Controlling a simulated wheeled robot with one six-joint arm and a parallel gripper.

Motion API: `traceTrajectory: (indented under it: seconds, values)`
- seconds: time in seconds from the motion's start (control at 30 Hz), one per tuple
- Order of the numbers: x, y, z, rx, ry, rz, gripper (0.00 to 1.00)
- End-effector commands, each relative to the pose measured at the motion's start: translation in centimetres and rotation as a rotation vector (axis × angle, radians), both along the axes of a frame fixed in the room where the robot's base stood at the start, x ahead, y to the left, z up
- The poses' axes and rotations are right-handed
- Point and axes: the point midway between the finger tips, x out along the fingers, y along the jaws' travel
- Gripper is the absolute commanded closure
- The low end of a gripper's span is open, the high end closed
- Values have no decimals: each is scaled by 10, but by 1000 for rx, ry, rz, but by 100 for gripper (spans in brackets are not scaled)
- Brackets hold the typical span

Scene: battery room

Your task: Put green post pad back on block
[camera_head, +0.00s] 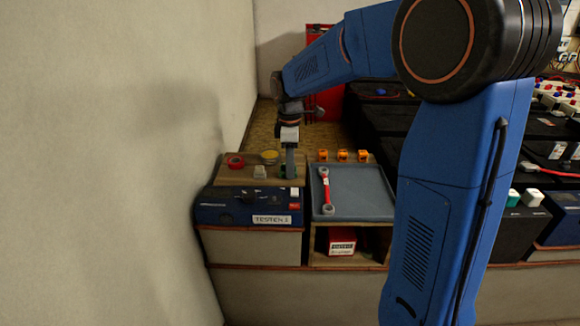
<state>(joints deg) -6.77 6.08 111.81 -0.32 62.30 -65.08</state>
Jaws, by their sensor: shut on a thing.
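My gripper (289,170) points down over the right end of a small wooden board (222,178) on top of the blue tester. It is shut on a small dark green thing, apparently the green post pad (283,173). The jaws hide most of the pad, and I cannot tell whether it touches the board. A black block (515,224) at the right has a green piece (513,197) and a white piece (532,197) on its top. I cannot tell whether this is the task's block.
A red roll (235,161), a yellow round thing (270,157) and a pale cube (260,172) sit close left of my gripper. A grey tray (350,192) holds a red-handled wrench (326,190). Orange pieces (343,155) line its back edge. A wall (120,160) stands left.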

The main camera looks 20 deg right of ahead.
Motion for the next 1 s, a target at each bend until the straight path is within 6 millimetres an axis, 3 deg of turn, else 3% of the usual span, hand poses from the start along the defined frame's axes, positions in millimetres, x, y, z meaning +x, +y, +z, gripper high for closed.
traceTrajectory:
  seconds: [0.43,0.47,0.5,0.53,0.83,1.0]
  values:
    - [0,0,-9,0,0,0,96]
    - [0,0,-9,0,0,0,56]
    - [0,0,-9,0,0,0,47]
    - [0,0,-8,0,0,0,45]
    - [0,0,-7,0,0,0,45]
    - [1,0,7,0,-3,0,45]
